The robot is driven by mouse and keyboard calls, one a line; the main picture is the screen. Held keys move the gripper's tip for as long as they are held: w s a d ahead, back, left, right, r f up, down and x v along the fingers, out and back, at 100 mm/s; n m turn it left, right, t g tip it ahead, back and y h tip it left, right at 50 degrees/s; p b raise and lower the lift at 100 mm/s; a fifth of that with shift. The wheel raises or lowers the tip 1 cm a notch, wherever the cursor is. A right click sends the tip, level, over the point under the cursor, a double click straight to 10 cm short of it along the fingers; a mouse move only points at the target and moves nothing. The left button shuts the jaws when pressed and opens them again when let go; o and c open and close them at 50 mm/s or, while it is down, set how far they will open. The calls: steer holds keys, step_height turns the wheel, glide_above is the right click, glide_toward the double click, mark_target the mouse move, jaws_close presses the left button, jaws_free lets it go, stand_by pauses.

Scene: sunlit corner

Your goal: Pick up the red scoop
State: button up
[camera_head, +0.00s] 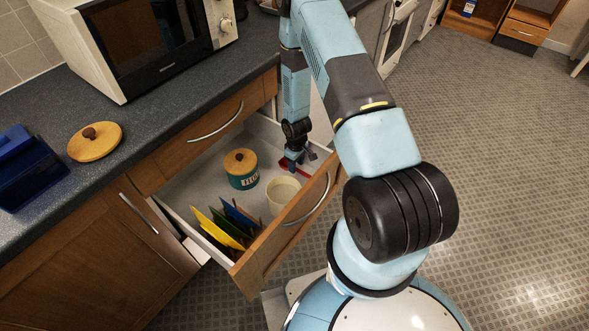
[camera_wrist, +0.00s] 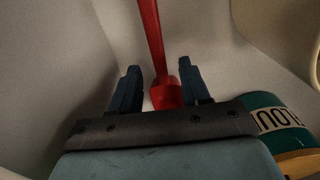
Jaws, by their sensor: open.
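The red scoop (camera_wrist: 164,92) lies in the open drawer, with its long red handle running away from the camera in the wrist view and its cup near my fingers. In the head view a small part of the scoop (camera_head: 294,168) shows beside my gripper (camera_head: 296,164), which hides part of it. My gripper points down into the drawer's back right part. In the wrist view my gripper (camera_wrist: 158,90) is open, with one finger on each side of the scoop. I see gaps beside the scoop; contact is not clear.
The drawer (camera_head: 262,262) also holds a teal canister (camera_head: 243,179) with a wooden lid, a cream pot (camera_head: 281,192) and several coloured boards (camera_head: 212,229) upright in a rack. The canister (camera_wrist: 275,118) stands close to my gripper's right in the wrist view. Drawer walls surround the gripper.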

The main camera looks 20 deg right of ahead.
steer(key=shift+f, duration=1)
steer(key=shift+c, duration=0.2)
jaws_close()
